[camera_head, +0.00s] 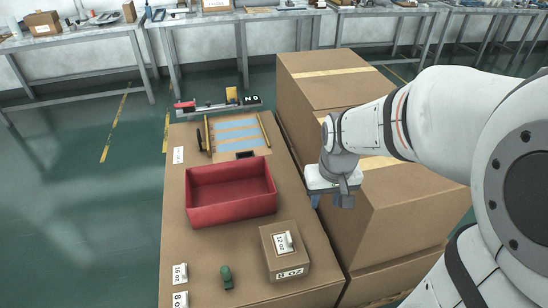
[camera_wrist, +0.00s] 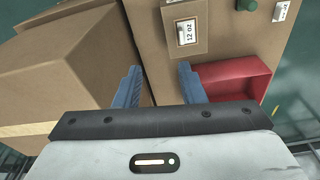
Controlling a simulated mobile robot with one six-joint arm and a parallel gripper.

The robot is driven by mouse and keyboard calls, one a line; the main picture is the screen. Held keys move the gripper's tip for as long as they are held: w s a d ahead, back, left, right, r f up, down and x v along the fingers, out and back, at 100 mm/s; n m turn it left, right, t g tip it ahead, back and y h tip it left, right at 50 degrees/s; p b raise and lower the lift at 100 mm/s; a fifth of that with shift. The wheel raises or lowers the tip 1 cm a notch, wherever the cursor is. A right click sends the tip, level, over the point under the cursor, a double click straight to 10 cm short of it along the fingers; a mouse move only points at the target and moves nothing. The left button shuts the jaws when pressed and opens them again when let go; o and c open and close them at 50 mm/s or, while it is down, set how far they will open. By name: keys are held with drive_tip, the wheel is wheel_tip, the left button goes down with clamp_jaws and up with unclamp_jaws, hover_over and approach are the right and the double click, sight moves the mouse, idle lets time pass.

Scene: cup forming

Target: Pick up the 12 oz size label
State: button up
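The white 12 oz size label (camera_head: 280,241) lies on top of a small cardboard box (camera_head: 270,257) at the near right of the table, with a small grey piece on it. In the wrist view the label (camera_wrist: 184,38) shows at the top, right of centre, on the box top (camera_wrist: 212,45). My gripper (camera_head: 316,200) is above the table's right edge, beyond and to the right of the box, apart from the label. In the wrist view its two blue fingers (camera_wrist: 158,74) are spread, with nothing between them.
A red bin (camera_head: 230,212) stands mid-table. A green piece (camera_head: 226,278) and a 16 oz label (camera_head: 180,274) are at the near left. Large stacked cartons (camera_head: 325,100) border the table's right side. Bare tabletop lies between bin and small box.

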drive_tip(key=n+g+b, duration=0.1)
drive_tip(key=b, duration=0.5)
approach(289, 238)
drive_tip(key=s+d+r, duration=0.1)
drive_tip(key=d+r, duration=0.1)
drive_tip(key=f, duration=0.3)
drive_tip(key=w+a+f+b, duration=0.1)
drive_tip(key=f, duration=0.3)
drive_tip(key=a+f+b, duration=0.1)
drive_tip(key=f, duration=0.3)
drive_tip(key=shift+w, duration=0.2)
drive_tip(key=shift+f, duration=0.6)
drive_tip(key=shift+c, duration=0.4)
clamp_jaws()
